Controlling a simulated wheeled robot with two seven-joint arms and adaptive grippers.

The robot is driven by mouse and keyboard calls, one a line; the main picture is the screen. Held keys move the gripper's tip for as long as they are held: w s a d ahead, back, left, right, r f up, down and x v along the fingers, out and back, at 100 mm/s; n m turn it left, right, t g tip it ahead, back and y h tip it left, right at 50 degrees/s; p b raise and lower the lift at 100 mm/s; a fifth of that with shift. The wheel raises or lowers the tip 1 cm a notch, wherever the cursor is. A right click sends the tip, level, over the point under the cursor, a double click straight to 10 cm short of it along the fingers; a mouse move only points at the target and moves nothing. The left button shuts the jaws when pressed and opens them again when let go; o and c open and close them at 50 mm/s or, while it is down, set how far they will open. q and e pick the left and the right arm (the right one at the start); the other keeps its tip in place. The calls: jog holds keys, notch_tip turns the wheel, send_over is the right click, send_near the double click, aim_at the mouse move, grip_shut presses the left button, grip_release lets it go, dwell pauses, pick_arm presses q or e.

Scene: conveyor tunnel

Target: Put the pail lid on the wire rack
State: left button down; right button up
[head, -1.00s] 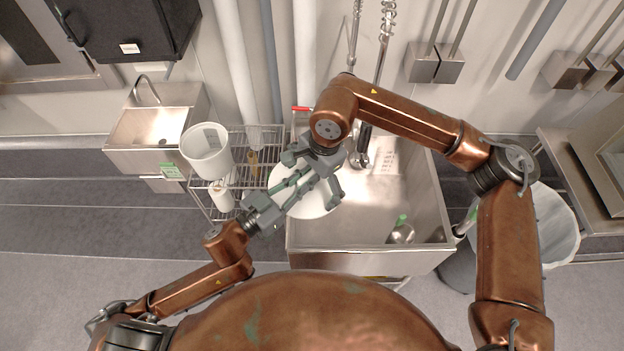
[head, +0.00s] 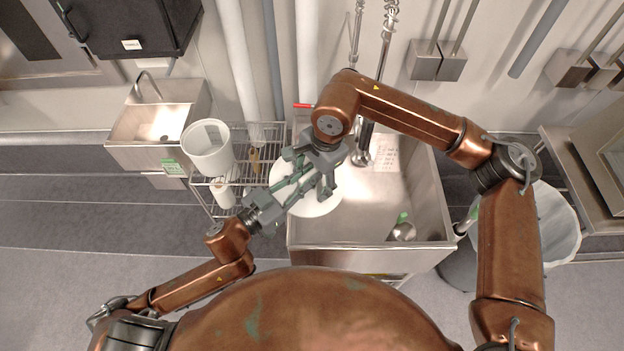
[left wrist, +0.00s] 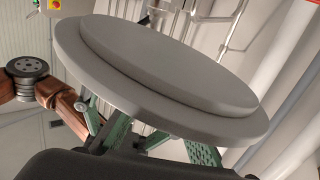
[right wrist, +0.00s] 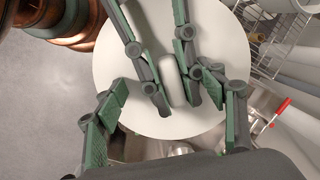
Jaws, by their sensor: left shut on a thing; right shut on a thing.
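The pail lid is a white round disc; its edge shows in the head view (head: 318,207) below both grippers, over the left side of the sink. In the right wrist view (right wrist: 125,65) its face carries a pale bar handle (right wrist: 172,72). The left wrist view shows the stepped, grey underside (left wrist: 160,65). My left gripper (head: 292,187) is shut on the handle, with its fingers along both sides. My right gripper (head: 318,177) is shut at the lid from above; its exact contact is partly hidden. The wire rack (head: 236,182) stands left of the lid.
A white pail (head: 207,155) stands on the rack's left part, with a white roll (head: 222,194) below. A steel sink (head: 360,230) holds a metal vessel (head: 403,232). A faucet with a red handle (head: 303,106) rises behind. The rack's right part looks mostly clear.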

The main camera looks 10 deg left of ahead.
jog(key=shift+s+d+f, duration=0.2)
jog(key=shift+f, duration=0.15)
jog(key=shift+c, duration=0.6)
jog(key=o, duration=1.7)
jog(key=shift+w+r, duration=0.1)
jog(key=shift+r, duration=0.1)
jog(key=shift+o, duration=0.2)
